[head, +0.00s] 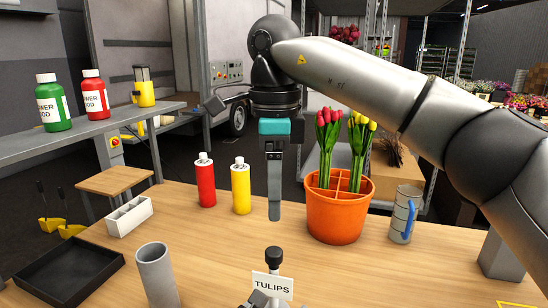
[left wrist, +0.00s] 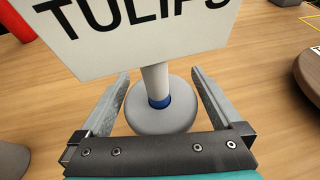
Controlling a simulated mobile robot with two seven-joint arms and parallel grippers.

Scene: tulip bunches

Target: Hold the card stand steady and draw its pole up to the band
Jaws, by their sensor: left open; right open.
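The card stand's white TULIPS card (head: 272,285) is at the bottom middle of the head view, with a black knob (head: 274,256) above it. In the left wrist view, the card (left wrist: 140,30) hides the upper pole. The pale pole (left wrist: 155,82) rises from a round grey base (left wrist: 162,118), and a blue band (left wrist: 159,102) shows at its foot. My left gripper (left wrist: 160,85) is open, its fingers either side of the pole, low over the base. My right gripper (head: 274,212) is open and empty, pointing down above and beyond the knob.
An orange pot (head: 336,215) of tulips stands right of my right gripper; red (head: 206,185) and yellow (head: 241,190) bottles stand left. A grey cylinder (head: 156,275) and black tray (head: 68,272) are at front left. A grey cup (head: 404,215) is at right. The front right table is mostly clear.

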